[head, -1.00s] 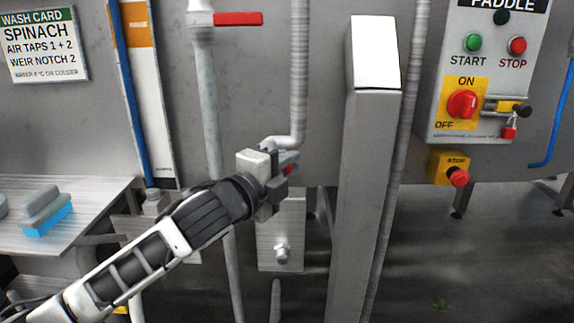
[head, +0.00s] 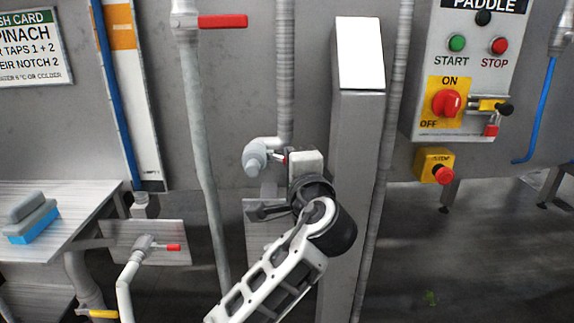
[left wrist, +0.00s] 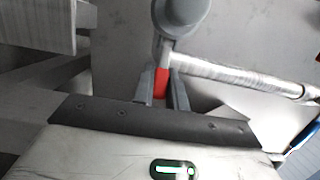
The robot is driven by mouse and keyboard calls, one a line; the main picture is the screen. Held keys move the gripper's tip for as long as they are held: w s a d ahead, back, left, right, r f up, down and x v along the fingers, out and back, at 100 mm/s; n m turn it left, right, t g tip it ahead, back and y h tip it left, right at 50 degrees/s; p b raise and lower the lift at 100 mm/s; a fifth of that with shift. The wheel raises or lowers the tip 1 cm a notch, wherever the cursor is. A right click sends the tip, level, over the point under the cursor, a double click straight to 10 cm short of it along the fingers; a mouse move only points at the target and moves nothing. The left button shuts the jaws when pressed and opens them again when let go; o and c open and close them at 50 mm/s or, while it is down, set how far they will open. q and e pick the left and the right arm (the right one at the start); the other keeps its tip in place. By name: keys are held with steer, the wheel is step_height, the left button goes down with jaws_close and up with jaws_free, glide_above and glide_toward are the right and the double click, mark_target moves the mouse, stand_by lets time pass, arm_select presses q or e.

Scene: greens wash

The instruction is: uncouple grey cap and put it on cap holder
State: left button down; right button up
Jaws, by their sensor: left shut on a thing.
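The grey cap (head: 255,157) sits at the left end of the elbow below the ribbed hose (head: 285,70), touching it. Large and close, the cap also shows at the top of the left wrist view (left wrist: 181,14). My left gripper (head: 285,158) is just right of the cap, shut on a small red lever (left wrist: 161,84) beside it. Below, a pale metal plate (head: 256,232) is partly covered by my arm; I cannot tell whether it is the cap holder. My right gripper is out of view.
A grey square post (head: 355,150) stands close right of my gripper. A grey pipe (head: 205,150) with a red-handled valve (head: 222,21) runs down on the left. A bench with a blue brush (head: 32,222) is at far left. The paddle control box (head: 465,75) is right.

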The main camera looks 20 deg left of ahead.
arm_select(q)
steer(key=shift+w+d+n+g+y+b, duration=0.1)
steer(key=shift+w+n+g+y+b, duration=0.3)
steer(key=shift+n+g+y, duration=0.6)
steer(key=shift+w+n+g+y+b, duration=0.3)
steer(key=shift+n+g+y, duration=0.4)
steer(key=shift+y, duration=0.6)
steer(key=shift+w, duration=0.1)
steer(key=c, duration=1.4)
jaws_free()
steer(key=p+v, duration=0.1)
steer(key=v, duration=1.1)
